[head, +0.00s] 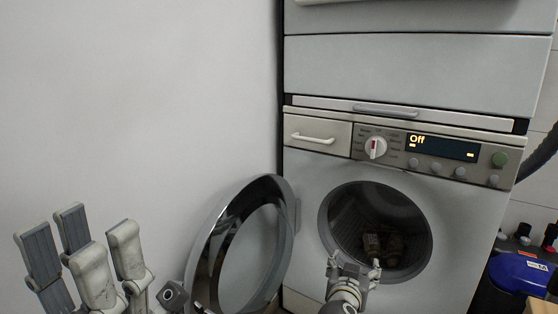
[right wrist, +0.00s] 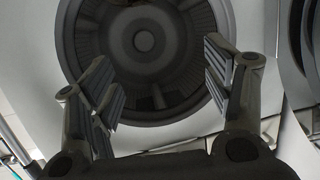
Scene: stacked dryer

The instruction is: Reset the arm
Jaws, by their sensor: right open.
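My right gripper (head: 352,266) is in front of the lower part of the dryer's round opening (head: 342,232) in the head view. In the right wrist view my right gripper (right wrist: 160,80) is open, with nothing between its fingers, and the drum (right wrist: 146,45) lies ahead of it. My left gripper (head: 84,250) is at the lower left of the head view, before the pale wall. Its fingers look spread and empty. Brownish shapes (head: 382,246) show low inside the drum; I cannot tell what they are.
The round dryer door (head: 206,262) stands open to the left, between my two grippers. The control panel (head: 441,147) reads "Off". A blue container (head: 521,273) stands at the lower right. The wall area at the left is clear.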

